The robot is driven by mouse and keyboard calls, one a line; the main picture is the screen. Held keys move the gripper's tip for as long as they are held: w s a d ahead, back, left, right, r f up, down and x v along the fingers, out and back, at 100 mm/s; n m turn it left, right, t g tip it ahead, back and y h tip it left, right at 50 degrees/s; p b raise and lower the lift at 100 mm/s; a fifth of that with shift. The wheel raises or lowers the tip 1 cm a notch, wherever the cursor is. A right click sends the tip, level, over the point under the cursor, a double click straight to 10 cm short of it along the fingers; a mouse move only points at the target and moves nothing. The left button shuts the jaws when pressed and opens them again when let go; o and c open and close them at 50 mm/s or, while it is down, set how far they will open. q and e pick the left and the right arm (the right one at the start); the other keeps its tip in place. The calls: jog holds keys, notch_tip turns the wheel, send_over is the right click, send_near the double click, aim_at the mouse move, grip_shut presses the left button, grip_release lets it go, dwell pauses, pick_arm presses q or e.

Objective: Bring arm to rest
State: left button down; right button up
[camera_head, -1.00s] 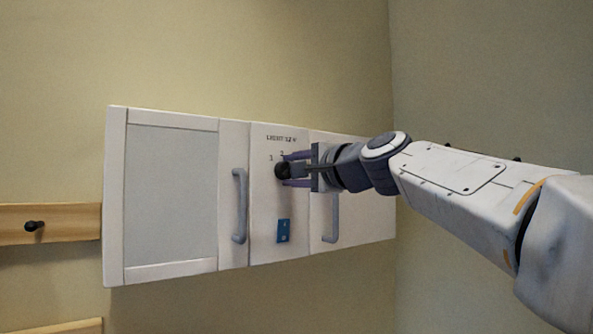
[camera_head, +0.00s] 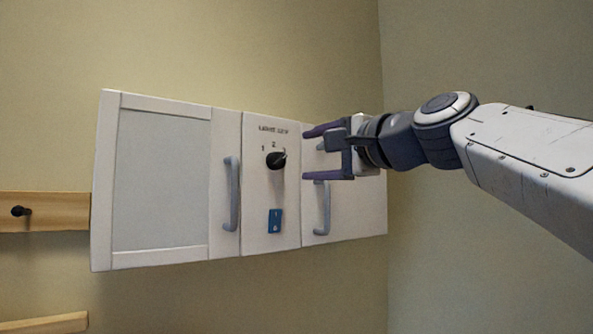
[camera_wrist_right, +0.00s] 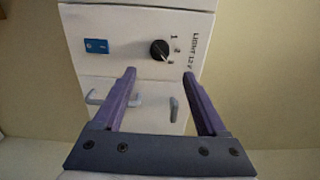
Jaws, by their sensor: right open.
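My right gripper (camera_head: 306,154) is open and empty in the head view. Its two purple fingers point left, in front of the right part of the white wall cabinet (camera_head: 226,190), apart from the black rotary knob (camera_head: 276,160). The knob sits on the cabinet's middle panel under a "LIGHT 12 V" label, with position numbers around it. In the right wrist view the open fingers (camera_wrist_right: 159,72) point toward the panel, and the knob (camera_wrist_right: 160,50) shows beyond them with clear space between. My left gripper is not in view.
A blue switch (camera_head: 275,221) is below the knob. Two grey handles, one left (camera_head: 232,193) and one right (camera_head: 322,208), stick out from the cabinet doors. A wooden rail with a black peg (camera_head: 20,211) is at the left. Bare wall corner lies to the right.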

jog(key=shift+s+d, duration=0.4)
jog(key=shift+s, duration=0.2)
